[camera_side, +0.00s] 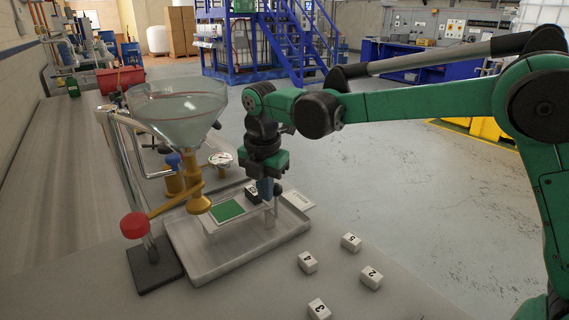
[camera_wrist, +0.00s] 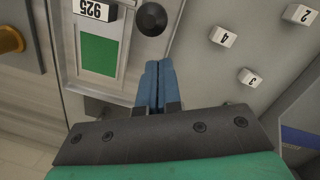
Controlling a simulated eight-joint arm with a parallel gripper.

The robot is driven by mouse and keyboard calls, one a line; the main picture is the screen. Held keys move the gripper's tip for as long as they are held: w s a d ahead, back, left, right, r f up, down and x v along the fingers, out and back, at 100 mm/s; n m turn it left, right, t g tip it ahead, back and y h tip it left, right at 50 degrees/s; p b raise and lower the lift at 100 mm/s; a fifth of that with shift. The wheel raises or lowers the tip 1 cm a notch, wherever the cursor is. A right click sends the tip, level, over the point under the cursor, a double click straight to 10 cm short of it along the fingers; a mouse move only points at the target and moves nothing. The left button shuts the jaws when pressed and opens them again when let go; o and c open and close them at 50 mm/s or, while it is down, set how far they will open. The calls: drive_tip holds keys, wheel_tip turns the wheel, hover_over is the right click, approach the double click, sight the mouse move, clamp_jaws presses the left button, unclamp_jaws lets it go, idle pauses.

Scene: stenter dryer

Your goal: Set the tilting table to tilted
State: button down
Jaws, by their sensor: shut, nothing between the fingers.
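The tilting table (camera_side: 210,224) is a pale plate with a green square (camera_side: 227,211) on it, over a shallow metal tray (camera_side: 222,266). Whether the plate is level or tilted, I cannot tell. A dark block labelled 925 (camera_wrist: 95,10) sits beside the green square, which also shows in the wrist view (camera_wrist: 98,55). A round black knob (camera_wrist: 151,19) is at the plate's right side. My gripper (camera_wrist: 158,64) is shut and empty, its blue fingertips just short of the knob in the wrist view. In the side view my gripper (camera_side: 265,196) points down at the plate's right edge; contact is unclear.
A glass funnel (camera_side: 178,105) on a stand with a brass outlet (camera_side: 198,204) and a red knob (camera_side: 133,225) stands left of the plate. A pressure gauge (camera_side: 220,159) is behind it. Several white numbered blocks (camera_side: 371,278) lie on the bench to the right.

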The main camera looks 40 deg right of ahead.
sight(279, 190)
drive_tip(key=shift+w+d, duration=0.3)
drive_tip(key=shift+d, duration=0.25)
drive_tip(key=shift+d+r+y, duration=0.1)
drive_tip(key=shift+d+y, duration=0.55)
drive_tip(key=shift+y, duration=0.15)
idle(0.3)
drive_tip(key=shift+d+y, duration=0.8)
drive_tip(key=shift+d+f+y, duration=0.2)
drive_tip(key=shift+d+y, duration=0.35)
drive_tip(key=shift+d, duration=0.2)
drive_tip(key=shift+d+f+y, duration=0.25)
drive_tip(key=shift+d+y, duration=0.25)
drive_tip(key=shift+d, duration=0.3)
drive_tip(key=shift+d+f+y, duration=0.2)
drive_tip(key=shift+d+y, duration=0.35)
drive_tip(key=shift+d, duration=0.2)
drive_tip(key=shift+d+f, duration=0.15)
drive_tip(key=shift+d, duration=0.1)
